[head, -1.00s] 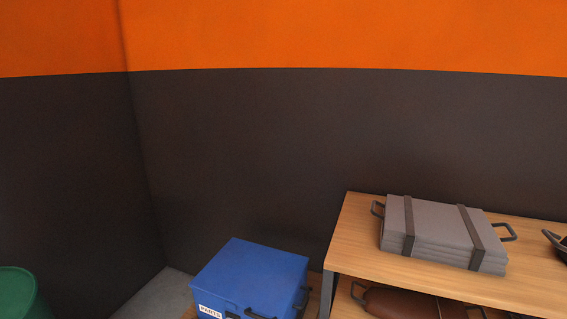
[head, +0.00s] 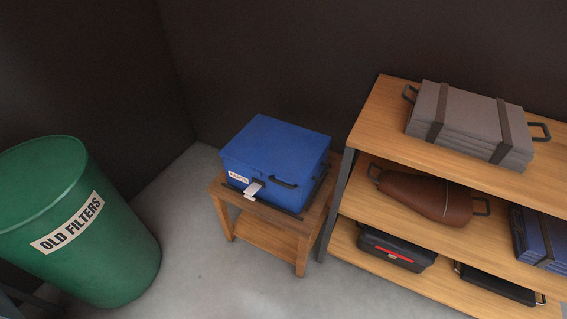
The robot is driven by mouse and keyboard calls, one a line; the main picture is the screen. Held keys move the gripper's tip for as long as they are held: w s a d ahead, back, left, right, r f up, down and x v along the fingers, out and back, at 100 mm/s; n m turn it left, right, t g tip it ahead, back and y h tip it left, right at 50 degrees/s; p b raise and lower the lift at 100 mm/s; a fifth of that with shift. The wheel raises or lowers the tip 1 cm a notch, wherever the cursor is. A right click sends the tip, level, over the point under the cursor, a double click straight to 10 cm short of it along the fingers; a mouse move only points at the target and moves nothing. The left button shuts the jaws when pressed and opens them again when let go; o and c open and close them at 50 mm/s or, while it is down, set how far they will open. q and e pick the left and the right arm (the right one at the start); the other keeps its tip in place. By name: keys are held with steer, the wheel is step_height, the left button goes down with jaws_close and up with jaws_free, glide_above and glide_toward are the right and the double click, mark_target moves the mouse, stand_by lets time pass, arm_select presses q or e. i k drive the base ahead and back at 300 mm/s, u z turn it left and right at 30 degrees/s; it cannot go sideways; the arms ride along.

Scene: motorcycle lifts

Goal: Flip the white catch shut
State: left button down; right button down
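The white catch (head: 253,189) is on the front face of a blue box (head: 272,150), near the middle of the front. It looks tilted outward from the face; its exact angle is too small to tell. The box has a "PARTS" label, a dark handle to the right of the catch, and its lid looks down. It stands on a small wooden table (head: 262,222) in the corner. Neither of my grippers is in view.
A green drum (head: 110,255) labelled "OLD FILTERS" stands at the left. A wooden shelf unit (head: 372,137) at the right holds a grey strapped bundle (head: 470,122), a brown case (head: 425,197) and several other cases. Grey floor (head: 215,285) is clear before the small table.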

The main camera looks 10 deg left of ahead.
mark_target(253, 189)
steer(key=z, duration=0.55)
steer(key=k, duration=0.65)
steer(key=z, duration=0.85)
steer(key=i, duration=0.7)
steer(key=u, duration=0.6)
steer(key=i, duration=0.55)
steer(key=u, duration=0.65)
